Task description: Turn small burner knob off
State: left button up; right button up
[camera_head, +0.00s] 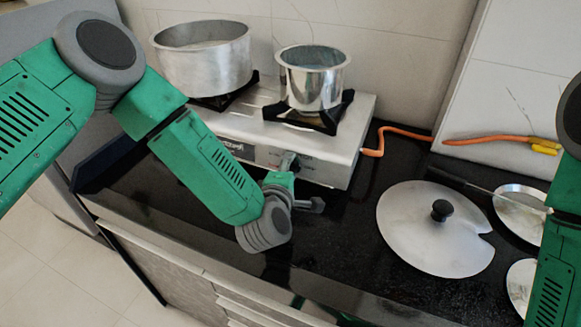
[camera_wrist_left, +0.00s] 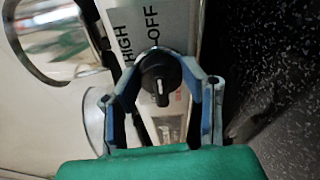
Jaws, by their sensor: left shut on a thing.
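The gas stove (camera_head: 335,168) stands on the black counter. The small burner knob is on its front panel, below the small pot; in the left wrist view the black knob (camera_wrist_left: 160,72) sits between my fingers. A pale mark shows on the knob's lower part in that view, and the printed OFF and HIGH labels (camera_wrist_left: 152,18) lie above it. My left gripper (camera_head: 288,163) is at the panel, and it shows in the wrist view (camera_wrist_left: 158,88) shut on the knob from both sides. My right gripper is out of view; only part of my right arm shows.
A large pot (camera_head: 203,68) and a small pot (camera_head: 312,85) stand on the burners. An orange hose (camera_head: 400,132) runs from the stove's right side. A lid (camera_head: 428,235) and metal plates (camera_head: 520,212) lie on the counter to the right.

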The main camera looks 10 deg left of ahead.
pick_arm(q)
jog(key=shift+s+a+f+m, duration=0.1)
jog(key=shift+a+f+m, duration=0.15)
jog(key=shift+m, duration=0.35)
jog(key=shift+d, duration=0.15)
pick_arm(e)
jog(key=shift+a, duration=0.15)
pick_arm(q)
jog(key=o, duration=1.1)
jog(key=shift+o, duration=0.2)
jog(key=shift+r, duration=0.1)
jog(key=v, duration=1.1)
jog(key=shift+s, duration=0.45)
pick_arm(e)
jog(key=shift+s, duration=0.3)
